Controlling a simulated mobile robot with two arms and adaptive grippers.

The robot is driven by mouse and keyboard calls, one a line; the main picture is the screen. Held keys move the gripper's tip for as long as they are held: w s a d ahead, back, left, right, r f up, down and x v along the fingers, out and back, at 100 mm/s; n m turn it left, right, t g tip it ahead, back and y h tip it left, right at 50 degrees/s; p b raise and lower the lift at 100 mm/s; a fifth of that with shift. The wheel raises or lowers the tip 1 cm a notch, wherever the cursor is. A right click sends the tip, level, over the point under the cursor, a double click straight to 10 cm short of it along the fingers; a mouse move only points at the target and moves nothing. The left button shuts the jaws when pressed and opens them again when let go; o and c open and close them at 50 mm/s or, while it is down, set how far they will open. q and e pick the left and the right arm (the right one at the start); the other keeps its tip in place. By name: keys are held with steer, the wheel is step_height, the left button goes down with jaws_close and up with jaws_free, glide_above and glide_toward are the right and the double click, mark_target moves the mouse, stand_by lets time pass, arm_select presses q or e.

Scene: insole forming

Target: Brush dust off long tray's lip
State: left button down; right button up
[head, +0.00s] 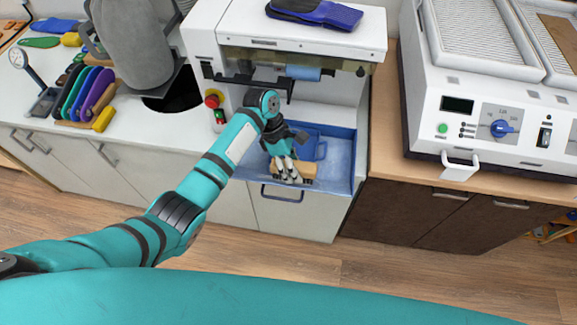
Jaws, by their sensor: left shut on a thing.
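The long blue tray (345,182) sits under the white grinding machine, with pale dust on its floor and front area. My left gripper (287,173) is over the tray's front lip, shut on a wooden-backed brush (308,170). Dark bristles show along the brush's lower edge, close to the lip; I cannot tell whether they touch it. The gripper and brush hide part of the lip. My right gripper is not in view.
The white machine (230,28) overhangs the tray, with a red stop button (212,101) at its left. A drawer handle (281,193) sits below the tray. Colourful insoles (88,92) stand on the left counter; a heater unit (480,110) stands right. The wooden floor is clear.

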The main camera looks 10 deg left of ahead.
mark_target(312, 167)
arm_select(q)
steer(key=shift+s+d, duration=0.15)
steer(key=shift+d, duration=1.3)
steer(key=shift+s+d, duration=0.1)
steer(key=shift+d, duration=1.3)
steer(key=shift+w+a+r, duration=0.1)
steer(key=shift+a+r, duration=0.1)
steer(key=shift+a, duration=1.55)
steer(key=shift+w+a+f, duration=0.1)
steer(key=shift+a+f, duration=0.05)
steer(key=shift+a, duration=2.15)
steer(key=shift+w+a+f, duration=0.1)
steer(key=shift+a+f, duration=0.05)
steer(key=shift+a, duration=2.1)
steer(key=shift+a+r, duration=0.1)
steer(key=shift+a, duration=1.4)
step_height(312, 167, up, 8)
steer(key=shift+d+r, duration=0.1)
steer(key=shift+d, duration=0.05)
